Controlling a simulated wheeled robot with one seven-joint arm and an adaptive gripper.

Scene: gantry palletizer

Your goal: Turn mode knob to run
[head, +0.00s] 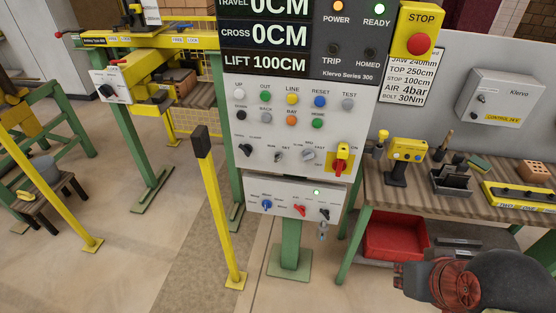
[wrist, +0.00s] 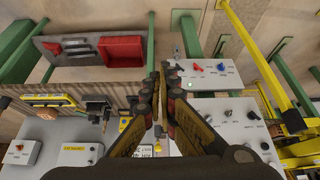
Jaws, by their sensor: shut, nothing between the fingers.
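The mode knob is most likely the small dark knob (head: 281,156) with RUN and SET lettering beside it, in the lower row of the white control panel (head: 262,130). Its exact pointing direction is too small to tell. A grey knob (head: 308,155) with speed lettering is to its right, and a black knob (head: 246,150) is to its left. In the wrist view the panel (wrist: 205,112) appears upside down at the right, with several knobs. My gripper (wrist: 160,68) is shut and empty, away from the knobs. My arm shows at the lower right of the head view.
A lower box (head: 283,210) has blue, red and black knobs and a hanging key. A yellow post (head: 220,205) stands left of the panel. A workbench (head: 385,190) with tools and a red bin (head: 392,235) is at the right. An emergency stop (head: 419,43) is above.

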